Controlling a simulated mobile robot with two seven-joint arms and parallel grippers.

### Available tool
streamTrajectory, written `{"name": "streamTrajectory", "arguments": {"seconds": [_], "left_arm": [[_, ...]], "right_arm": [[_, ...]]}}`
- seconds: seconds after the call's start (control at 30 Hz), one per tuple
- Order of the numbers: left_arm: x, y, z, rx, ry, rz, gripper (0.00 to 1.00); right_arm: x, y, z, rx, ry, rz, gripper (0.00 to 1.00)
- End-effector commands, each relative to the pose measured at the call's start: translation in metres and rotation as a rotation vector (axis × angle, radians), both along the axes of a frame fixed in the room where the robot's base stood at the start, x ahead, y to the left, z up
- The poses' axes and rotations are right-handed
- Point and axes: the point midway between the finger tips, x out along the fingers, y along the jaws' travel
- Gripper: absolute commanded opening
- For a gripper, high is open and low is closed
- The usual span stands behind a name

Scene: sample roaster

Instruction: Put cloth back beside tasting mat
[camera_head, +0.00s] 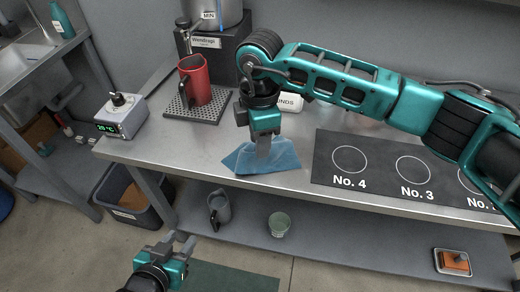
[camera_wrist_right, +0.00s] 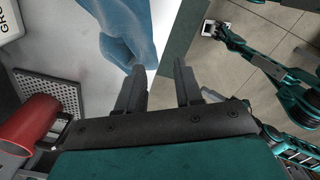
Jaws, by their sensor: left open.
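The blue cloth (camera_head: 262,157) lies crumpled on the steel counter near its front edge, just left of the dark tasting mat (camera_head: 330,172). A gap of bare counter separates them. My right gripper (camera_head: 263,150) points down over the cloth, and its fingers hide part of it. In the right wrist view, its fingers (camera_wrist_right: 158,90) stand apart with nothing seen gripped between them. The cloth (camera_wrist_right: 125,35) shows beyond the left finger there; whether they touch I cannot tell. My left gripper (camera_head: 182,244) is open and empty, low in front of the counter.
A red jug (camera_head: 195,80) stands on a perforated drip tray (camera_head: 208,107) left of the cloth. A small control box (camera_head: 122,117) sits at the counter's left end. A white label block (camera_head: 291,102) is behind the cloth. The lower shelf holds a grey jug (camera_head: 220,208) and a glass (camera_head: 279,223).

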Motion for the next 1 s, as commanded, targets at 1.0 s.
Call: {"name": "streamTrajectory", "arguments": {"seconds": [1.0], "left_arm": [[0.000,0.000,0.000,0.000,-0.001,0.000,0.43]], "right_arm": [[0.041,0.003,-0.043,0.000,-0.001,0.002,0.00]]}}
